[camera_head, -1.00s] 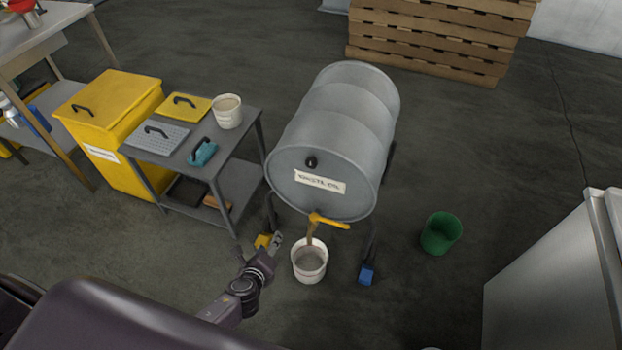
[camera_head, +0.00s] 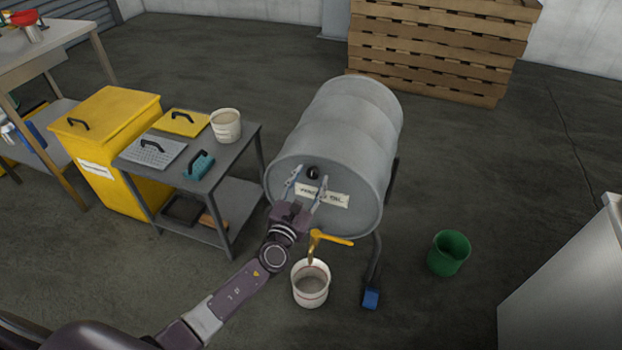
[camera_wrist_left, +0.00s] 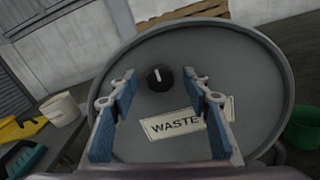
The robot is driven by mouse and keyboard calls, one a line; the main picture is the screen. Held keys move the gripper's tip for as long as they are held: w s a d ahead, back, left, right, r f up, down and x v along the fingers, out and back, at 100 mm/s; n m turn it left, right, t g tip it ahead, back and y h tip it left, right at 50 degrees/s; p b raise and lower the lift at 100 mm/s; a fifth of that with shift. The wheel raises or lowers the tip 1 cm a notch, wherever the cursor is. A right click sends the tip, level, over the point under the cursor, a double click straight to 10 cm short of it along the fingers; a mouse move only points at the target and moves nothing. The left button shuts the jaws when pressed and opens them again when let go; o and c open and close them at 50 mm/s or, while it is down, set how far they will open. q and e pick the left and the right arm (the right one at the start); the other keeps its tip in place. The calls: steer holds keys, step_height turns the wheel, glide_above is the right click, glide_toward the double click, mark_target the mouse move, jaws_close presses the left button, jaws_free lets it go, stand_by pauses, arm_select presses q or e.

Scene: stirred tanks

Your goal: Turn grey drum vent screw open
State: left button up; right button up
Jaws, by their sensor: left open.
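The grey drum (camera_head: 345,130) lies on its side on a stand, its round front face towards me. The black vent screw (camera_head: 313,172) is on the upper part of that face, above a "WASTE" label (camera_head: 335,199). In the left wrist view the screw (camera_wrist_left: 160,77) is a round black knob with a white mark standing nearly upright. My left gripper (camera_head: 308,184) is open in front of the face. Its blue-padded fingers (camera_wrist_left: 160,88) appear on either side of the screw in the wrist view, with nothing held between them. My right gripper is not in view.
A yellow tap (camera_head: 330,239) sticks out low on the drum, with brown liquid below it at a white bucket (camera_head: 310,284). A grey cart (camera_head: 235,156) and yellow bin (camera_head: 110,150) stand left. A green bucket (camera_head: 448,253) stands right on open floor.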

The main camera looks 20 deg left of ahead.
arm_select(q)
steer(key=shift+w, duration=0.55)
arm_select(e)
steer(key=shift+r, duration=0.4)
arm_select(q)
steer(key=shift+c, duration=0.2)
steer(key=c, duration=1.1)
